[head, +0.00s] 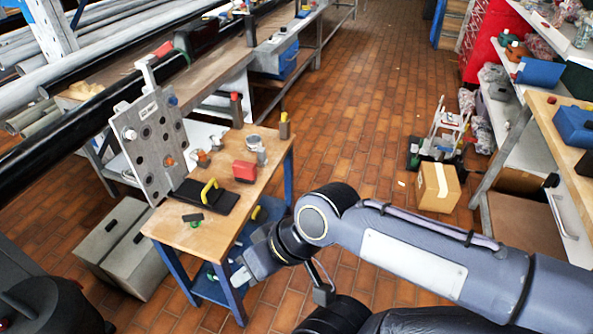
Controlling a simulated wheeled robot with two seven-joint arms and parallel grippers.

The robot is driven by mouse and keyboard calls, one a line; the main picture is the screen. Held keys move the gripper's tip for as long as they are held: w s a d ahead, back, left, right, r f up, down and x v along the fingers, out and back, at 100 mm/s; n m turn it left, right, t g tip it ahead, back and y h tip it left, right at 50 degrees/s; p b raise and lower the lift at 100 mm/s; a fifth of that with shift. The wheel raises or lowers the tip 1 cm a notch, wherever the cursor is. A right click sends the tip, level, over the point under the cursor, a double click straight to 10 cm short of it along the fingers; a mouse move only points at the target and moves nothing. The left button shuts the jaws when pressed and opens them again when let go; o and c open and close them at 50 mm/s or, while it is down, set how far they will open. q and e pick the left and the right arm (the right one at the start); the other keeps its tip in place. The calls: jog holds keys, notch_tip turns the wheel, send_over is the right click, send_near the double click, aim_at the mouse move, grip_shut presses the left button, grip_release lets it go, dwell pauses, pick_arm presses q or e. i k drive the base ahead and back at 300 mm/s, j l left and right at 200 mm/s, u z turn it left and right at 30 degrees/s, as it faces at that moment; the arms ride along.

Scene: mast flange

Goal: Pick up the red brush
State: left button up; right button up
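A small red block-shaped thing (244,171) sits on the wooden workbench (205,238), right of its middle. It may be the red brush, but bristles cannot be made out. My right gripper (240,277) is at the front right corner of the bench, in front of a blue leg, apart from the red thing. Its light fingertips are small, and whether they are open or shut cannot be told. No thing shows clearly between them. My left gripper is not in view.
A steel plate with holes (153,145) stands upright on the bench's left. A black pad (212,199) with a yellow handle (209,190) lies in front of the red thing. A metal cylinder (261,156) and several small parts stand behind. The tiled floor to the right has a cardboard box (437,187).

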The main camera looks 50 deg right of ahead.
aim_at(246, 172)
jog(key=z, duration=1.3)
jog(key=u, duration=1.25)
jog(key=z, duration=1.25)
jog(key=i+l, duration=0.2)
jog(key=i, duration=0.25)
jog(key=i+l, duration=0.2)
jog(key=i, duration=0.2)
jog(key=i+l+u, duration=0.15)
jog(key=u, duration=0.3)
jog(key=i+l+u, duration=0.25)
jog(key=u, duration=1.1)
